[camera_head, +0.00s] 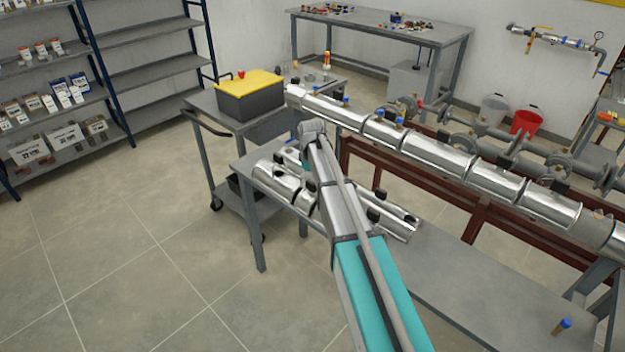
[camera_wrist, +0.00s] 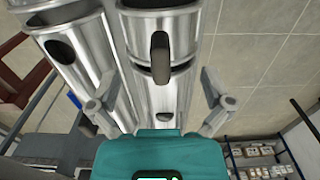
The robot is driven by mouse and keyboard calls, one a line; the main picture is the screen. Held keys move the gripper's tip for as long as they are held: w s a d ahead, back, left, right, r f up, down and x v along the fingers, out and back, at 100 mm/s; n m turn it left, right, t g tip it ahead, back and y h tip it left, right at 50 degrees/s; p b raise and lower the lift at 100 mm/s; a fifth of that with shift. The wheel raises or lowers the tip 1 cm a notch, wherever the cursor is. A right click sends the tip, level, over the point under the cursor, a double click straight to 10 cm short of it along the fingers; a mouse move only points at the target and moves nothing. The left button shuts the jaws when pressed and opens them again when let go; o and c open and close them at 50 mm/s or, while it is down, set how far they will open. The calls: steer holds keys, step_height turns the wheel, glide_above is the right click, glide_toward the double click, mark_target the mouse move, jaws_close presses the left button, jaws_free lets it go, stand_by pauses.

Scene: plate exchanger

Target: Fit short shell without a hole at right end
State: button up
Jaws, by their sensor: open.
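Several loose silver half-round shells (camera_head: 273,179) lie on the grey bench, partly hidden behind my arm. One longer shell (camera_head: 398,222) lies at the right of this group. In the wrist view, a shell (camera_wrist: 183,22) with a dark latch lies ahead, between and beyond my fingers. Another shell at the left (camera_wrist: 88,38) has a dark oval hole. My gripper (camera_wrist: 157,80) is open, its fingers apart on either side of the shells. I cannot tell whether it touches them. Silver shells (camera_head: 435,153) cover the long pipe; a duller grey section (camera_head: 598,232) shows near its right end.
The bench (camera_head: 470,280) is clear at its right, except for a small blue-capped item (camera_head: 561,326). A trolley with a yellow-lidded box (camera_head: 250,82) stands at the left. A dark red frame (camera_head: 400,175) runs below the pipe. Open floor lies at the front left.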

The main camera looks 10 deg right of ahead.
steer(key=shift+f+b, duration=0.35)
steer(key=shift+f, duration=0.3)
jaws_close()
stand_by(0.6)
steer(key=shift+r, duration=0.15)
step_height(320, 180, up, 7)
steer(key=p, duration=0.7)
stand_by(0.5)
step_height(320, 180, up, 14)
steer(key=p, duration=1.4)
steer(key=shift+r+p, duration=0.25)
steer(key=shift+p, duration=0.15)
